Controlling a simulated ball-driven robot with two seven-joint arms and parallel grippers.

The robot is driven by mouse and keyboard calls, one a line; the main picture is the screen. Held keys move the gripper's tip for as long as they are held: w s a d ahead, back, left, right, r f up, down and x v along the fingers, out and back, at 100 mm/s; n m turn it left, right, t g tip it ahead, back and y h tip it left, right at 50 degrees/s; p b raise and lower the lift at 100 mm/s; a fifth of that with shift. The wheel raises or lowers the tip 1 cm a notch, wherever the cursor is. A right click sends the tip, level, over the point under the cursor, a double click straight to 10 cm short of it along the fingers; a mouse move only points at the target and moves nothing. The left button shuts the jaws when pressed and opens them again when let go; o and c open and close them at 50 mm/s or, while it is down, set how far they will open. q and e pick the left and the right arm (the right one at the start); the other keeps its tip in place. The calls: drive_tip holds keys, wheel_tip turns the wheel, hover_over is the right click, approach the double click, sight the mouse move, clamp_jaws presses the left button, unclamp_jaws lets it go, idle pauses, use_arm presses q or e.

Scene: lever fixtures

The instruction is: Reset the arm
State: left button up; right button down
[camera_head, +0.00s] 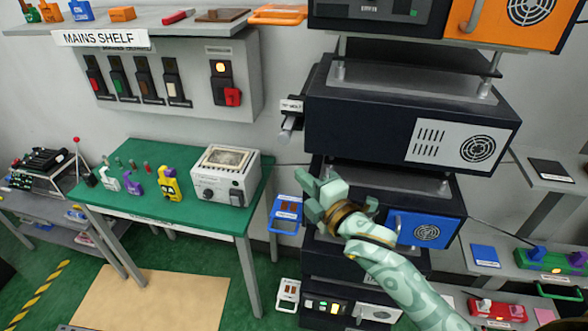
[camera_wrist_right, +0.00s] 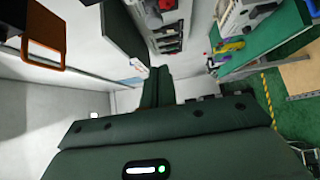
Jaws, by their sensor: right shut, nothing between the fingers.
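My right arm comes in from the lower right in the head view. Its pale green patterned gripper (camera_head: 318,192) is shut and empty, in front of the dark equipment stack and just right of a blue-framed tag. In the right wrist view the dark gripper fingers (camera_wrist_right: 158,88) are together with nothing between them. My left gripper is not in view. The grey wall panel (camera_head: 145,93) holds a row of small levers and a separate red-handled switch (camera_head: 232,97). A grey bolt handle (camera_head: 287,132) sticks out at the stack's left side under a small label.
A dark equipment stack (camera_head: 370,125) stands behind my right gripper, with a blue-fronted unit (camera_head: 425,230) close by. A green table (camera_head: 130,205) at left carries small figures and a white meter box (camera_head: 225,180). The mains shelf (camera_head: 150,22) runs above.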

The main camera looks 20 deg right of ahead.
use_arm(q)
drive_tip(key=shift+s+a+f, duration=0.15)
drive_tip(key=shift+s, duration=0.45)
use_arm(e)
drive_tip(key=shift+s+d, duration=0.35)
drive_tip(key=shift+s, duration=0.45)
drive_tip(key=shift+s+a, duration=0.1)
